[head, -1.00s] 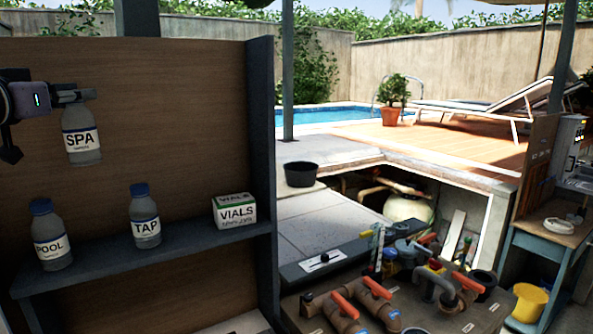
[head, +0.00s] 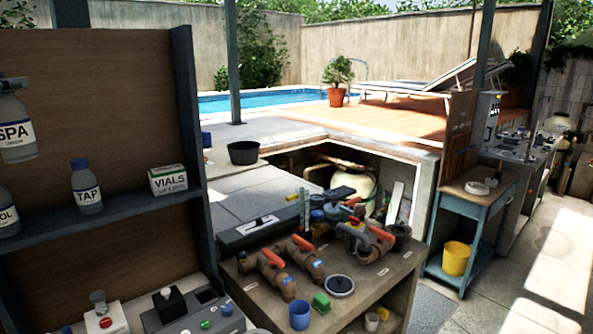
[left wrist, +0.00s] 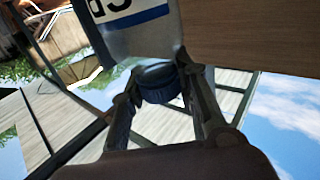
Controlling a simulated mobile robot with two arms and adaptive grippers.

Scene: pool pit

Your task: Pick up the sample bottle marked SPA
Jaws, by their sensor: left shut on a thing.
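The SPA sample bottle (head: 15,132), grey with a white and blue label, hangs upright at the left edge of the head view, above the shelf. My left gripper (head: 14,83) is shut on its cap; only the fingers' end shows there. In the left wrist view, the fingers of my left gripper (left wrist: 160,78) close on the dark blue cap (left wrist: 158,88), and the bottle body with part of its label (left wrist: 128,12) extends beyond. My right gripper is in neither view.
The shelf (head: 130,208) holds the POOL bottle (head: 7,216), the TAP bottle (head: 86,187) and a VIALS box (head: 168,180). The shelf unit's upright side panel (head: 192,130) stands right of them. A bench with pipes and orange valves (head: 390,285) stands farther right.

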